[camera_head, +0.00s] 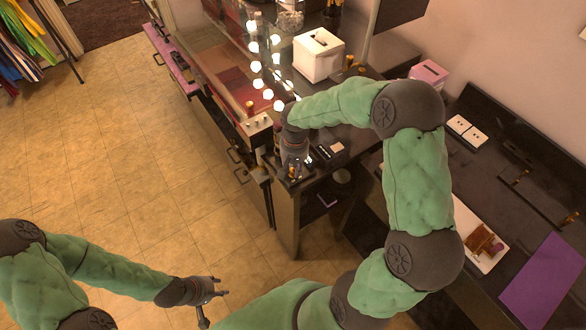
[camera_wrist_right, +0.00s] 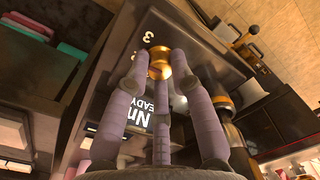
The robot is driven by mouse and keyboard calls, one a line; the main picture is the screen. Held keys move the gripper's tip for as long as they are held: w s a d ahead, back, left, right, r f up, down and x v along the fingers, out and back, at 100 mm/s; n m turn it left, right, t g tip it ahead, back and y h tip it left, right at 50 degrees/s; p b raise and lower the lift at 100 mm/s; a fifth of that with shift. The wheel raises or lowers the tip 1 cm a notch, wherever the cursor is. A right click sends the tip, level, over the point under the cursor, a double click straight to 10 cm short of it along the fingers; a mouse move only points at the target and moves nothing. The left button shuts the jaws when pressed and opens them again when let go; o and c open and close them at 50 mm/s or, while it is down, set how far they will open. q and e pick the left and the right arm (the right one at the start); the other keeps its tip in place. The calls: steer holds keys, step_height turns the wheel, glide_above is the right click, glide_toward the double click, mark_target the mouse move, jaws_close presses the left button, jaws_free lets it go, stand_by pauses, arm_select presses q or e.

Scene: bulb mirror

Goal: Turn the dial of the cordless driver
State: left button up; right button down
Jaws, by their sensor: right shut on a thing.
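The driver's dial (camera_wrist_right: 160,66) is a small brass-coloured knob on a dark grey panel (camera_wrist_right: 125,52) with white figures. A display with "Nm" and "READY" (camera_wrist_right: 137,112) sits beside it, partly hidden by my fingers. My right gripper (camera_wrist_right: 161,60) has its fingertips closed around the dial. In the head view my right gripper (camera_head: 293,168) is low at the near end of the dark counter, and it hides most of the driver there. My left gripper (camera_head: 212,295) is open and empty over the tiled floor, far from the counter.
A row of lit bulbs (camera_head: 257,67) edges the mirror beside my right forearm. A white tissue box (camera_head: 318,54) and a pink box (camera_head: 429,74) stand farther back. A brass knob (camera_wrist_right: 247,38) is right of the panel. The floor (camera_head: 130,160) at left is clear.

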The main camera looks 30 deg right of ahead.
mark_target(294, 171)
steer(key=m+b, duration=0.2)
steer(key=m, duration=0.4)
steer(key=shift+s+m, duration=0.1)
steer(key=shift+m, duration=0.2)
stand_by(0.5)
steer(key=c, duration=1.1)
jaws_free()
step_height(294, 171, up, 12)
steer(key=shift+s, duration=0.1)
